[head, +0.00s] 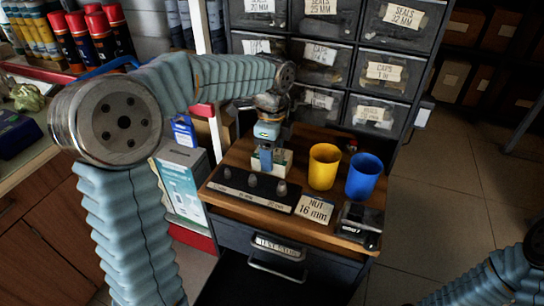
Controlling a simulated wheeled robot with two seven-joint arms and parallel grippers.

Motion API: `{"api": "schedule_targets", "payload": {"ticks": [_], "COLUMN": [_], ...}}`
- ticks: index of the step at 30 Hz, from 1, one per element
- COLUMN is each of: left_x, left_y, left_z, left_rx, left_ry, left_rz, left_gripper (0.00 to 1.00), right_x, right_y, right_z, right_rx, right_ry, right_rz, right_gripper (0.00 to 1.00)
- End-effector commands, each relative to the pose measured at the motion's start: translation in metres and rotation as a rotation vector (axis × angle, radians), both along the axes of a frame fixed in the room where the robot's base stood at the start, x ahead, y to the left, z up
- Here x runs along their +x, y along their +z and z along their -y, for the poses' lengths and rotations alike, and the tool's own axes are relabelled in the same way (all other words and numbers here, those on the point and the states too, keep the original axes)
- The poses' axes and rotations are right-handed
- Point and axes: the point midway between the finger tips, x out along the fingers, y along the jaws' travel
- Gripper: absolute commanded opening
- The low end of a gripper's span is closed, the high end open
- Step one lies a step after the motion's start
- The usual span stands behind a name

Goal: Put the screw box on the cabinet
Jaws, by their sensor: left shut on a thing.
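My left gripper (268,155) points down over the wooden top of the cabinet (300,150), near its back left part. It is shut on a small pale box with a greenish face, the screw box (283,163). The gripper's fingers cover part of the box. The box looks upright, at or just above the wooden top; I cannot tell whether it touches. Only part of my right arm shows at the lower right, and its gripper is out of view.
A yellow cup (324,167) and a blue cup (364,176) stand right of the box. A dark strip with small fittings (254,187), a "NUT 16 mm" card (315,209) and a dark device (360,224) lie in front. Labelled drawers (322,55) rise behind.

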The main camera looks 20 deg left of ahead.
Motion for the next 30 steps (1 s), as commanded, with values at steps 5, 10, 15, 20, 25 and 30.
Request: {"api": "schedule_targets", "payload": {"ticks": [5,10,15,20,25,30], "left_x": [0.000,0.000,0.000,0.000,0.000,0.001], "left_y": [0.002,-0.002,-0.001,-0.001,0.004,0.032], "left_z": [0.000,0.000,0.000,0.000,0.000,0.000], "left_rx": [-0.001,0.000,0.000,0.000,0.000,-0.001], "left_ry": [0.000,0.000,0.000,0.000,0.000,0.001], "left_rz": [0.002,0.001,0.001,0.001,0.002,0.006], "left_gripper": [0.12,0.63,0.87,0.87,0.87,0.87], "right_x": [0.000,0.000,0.000,0.000,0.000,0.000], "right_y": [0.001,-0.001,0.000,0.000,0.003,0.006], "right_z": [0.000,0.000,0.000,0.000,0.000,0.000], "right_rx": [0.000,0.000,0.000,0.000,0.000,0.000], "right_ry": [0.000,0.000,0.000,0.000,0.000,0.000], "right_rz": [0.001,0.001,0.001,0.001,0.001,0.001], "right_gripper": [0.78,0.78,0.78,0.78,0.78,0.78]}}
